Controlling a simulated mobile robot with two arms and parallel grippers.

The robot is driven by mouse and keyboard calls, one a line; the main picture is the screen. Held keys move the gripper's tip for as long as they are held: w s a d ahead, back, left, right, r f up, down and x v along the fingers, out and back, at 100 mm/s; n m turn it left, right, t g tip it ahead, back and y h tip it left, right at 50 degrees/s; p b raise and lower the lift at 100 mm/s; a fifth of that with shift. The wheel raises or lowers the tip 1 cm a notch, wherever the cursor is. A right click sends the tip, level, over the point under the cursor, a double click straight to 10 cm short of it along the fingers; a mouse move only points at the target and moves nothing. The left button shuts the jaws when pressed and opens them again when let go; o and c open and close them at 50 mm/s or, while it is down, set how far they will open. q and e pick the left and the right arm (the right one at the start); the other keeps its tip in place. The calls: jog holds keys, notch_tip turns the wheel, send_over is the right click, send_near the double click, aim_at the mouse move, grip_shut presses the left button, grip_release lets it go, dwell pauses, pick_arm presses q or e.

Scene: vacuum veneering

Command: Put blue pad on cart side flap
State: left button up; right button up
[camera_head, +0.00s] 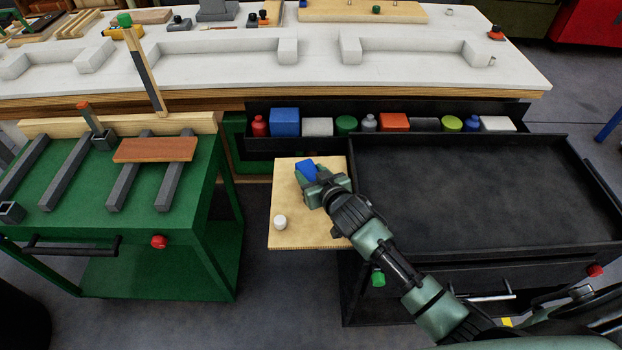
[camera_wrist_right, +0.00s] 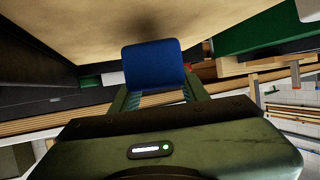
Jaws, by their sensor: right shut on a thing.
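The blue pad (camera_head: 307,170) is held in my right gripper (camera_head: 312,180), over the far part of the cart side flap (camera_head: 285,200). The flap is a light wooden board on the left side of the black cart. In the right wrist view, the blue pad (camera_wrist_right: 155,65) sits between the two green fingers (camera_wrist_right: 158,95), and the flap's pale surface (camera_wrist_right: 220,15) is close beyond it with a dark shadow near the pad. I cannot tell whether the pad touches the flap. My left gripper is not in view.
A small white cylinder (camera_head: 280,222) stands on the flap's near left part. The black cart tray (camera_head: 480,190) is bare, with a row of several small items in a rack (camera_head: 385,141) behind it. A green cart (camera_head: 80,180) stands left, and a workbench (camera_head: 230,70) at the back.

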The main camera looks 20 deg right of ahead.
jog(key=shift+f, duration=0.95)
jog(key=o, duration=1.4)
jog(key=shift+c, duration=0.2)
jog(key=v, duration=1.2)
jog(key=shift+p, duration=0.4)
